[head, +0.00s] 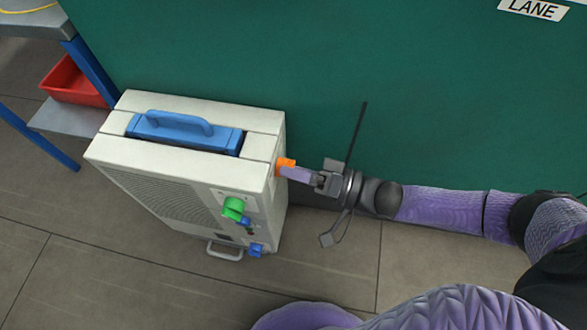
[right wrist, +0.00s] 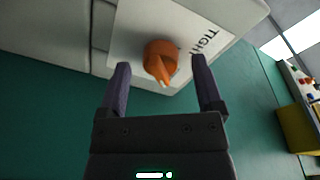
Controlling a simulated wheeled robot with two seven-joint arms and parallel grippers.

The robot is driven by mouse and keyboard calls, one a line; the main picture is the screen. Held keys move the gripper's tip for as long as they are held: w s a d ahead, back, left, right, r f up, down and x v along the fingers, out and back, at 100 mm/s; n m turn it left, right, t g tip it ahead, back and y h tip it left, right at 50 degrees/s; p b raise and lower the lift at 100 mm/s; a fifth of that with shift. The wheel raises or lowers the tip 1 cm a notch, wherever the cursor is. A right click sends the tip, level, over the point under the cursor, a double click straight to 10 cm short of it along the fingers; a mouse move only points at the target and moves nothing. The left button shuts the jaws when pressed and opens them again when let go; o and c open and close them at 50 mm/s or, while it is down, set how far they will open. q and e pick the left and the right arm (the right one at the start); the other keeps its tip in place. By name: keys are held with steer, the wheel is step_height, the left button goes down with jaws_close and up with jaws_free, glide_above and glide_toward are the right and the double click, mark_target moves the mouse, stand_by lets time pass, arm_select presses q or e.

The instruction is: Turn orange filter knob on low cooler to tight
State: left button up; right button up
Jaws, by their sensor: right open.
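The low cooler (head: 185,165) is a pale box standing on the floor with a blue handle on top. Its orange filter knob (head: 286,163) is on the right side face. In the right wrist view the orange knob (right wrist: 161,60) sits on a white plate, its pointer tipped toward the bottom of the picture. The printed word TIGHT (right wrist: 208,40) is to its right, partly cut off by the plate's angle. My right gripper (head: 298,174) is at the knob. In the right wrist view its open fingers (right wrist: 160,80) are on either side of the knob, with gaps visible. My left gripper is not in view.
A green knob (head: 233,208) and blue fittings (head: 256,249) are on the cooler's front, with a metal handle (head: 225,251) low down. A green wall (head: 400,90) stands close behind. A blue-legged table and red bin (head: 72,82) are at left. Floor in front is clear.

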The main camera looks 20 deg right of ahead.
steer(key=shift+w+a, duration=0.1)
jaws_close()
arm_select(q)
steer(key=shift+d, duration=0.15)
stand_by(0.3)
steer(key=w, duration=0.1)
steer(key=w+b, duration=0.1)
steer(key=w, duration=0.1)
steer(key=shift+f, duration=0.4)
arm_select(e)
steer(key=n, duration=0.6)
steer(key=n+y, duration=0.1)
steer(key=n, duration=0.5)
steer(key=n+g+y, duration=0.1)
steer(key=n, duration=0.6)
steer(key=shift+w+f, duration=0.15)
steer(key=shift+f, duration=0.1)
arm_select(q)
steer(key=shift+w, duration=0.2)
arm_select(e)
steer(key=shift+n, duration=0.3)
